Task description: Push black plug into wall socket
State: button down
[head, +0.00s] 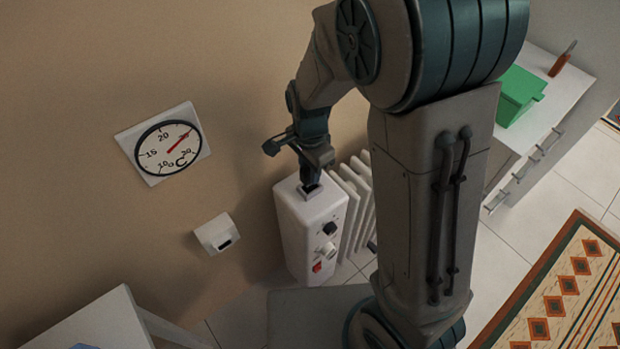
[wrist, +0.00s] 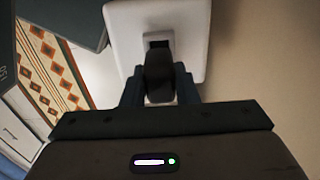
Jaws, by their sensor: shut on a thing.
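The black plug (wrist: 158,72) is between the fingers of my gripper (wrist: 160,95) in the wrist view. It lies over a dark slot in the top of the white heater, and I cannot tell how deep it sits there. In the head view my gripper (head: 310,183) points down at the heater top, shut on the plug, which is mostly hidden by the fingers. The wall socket (head: 210,233) is a small white box with a dark opening on the tan wall, left of the heater and apart from my gripper.
The white heater (head: 300,235) has knobs and a red switch on its front and ribs behind. A round thermometer (head: 168,143) hangs on the wall above the socket. A white surface (head: 95,325) is at lower left. A cabinet with a green box (head: 518,95) stands right.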

jog(key=shift+r+p, duration=1.15)
jog(key=shift+r, duration=0.3)
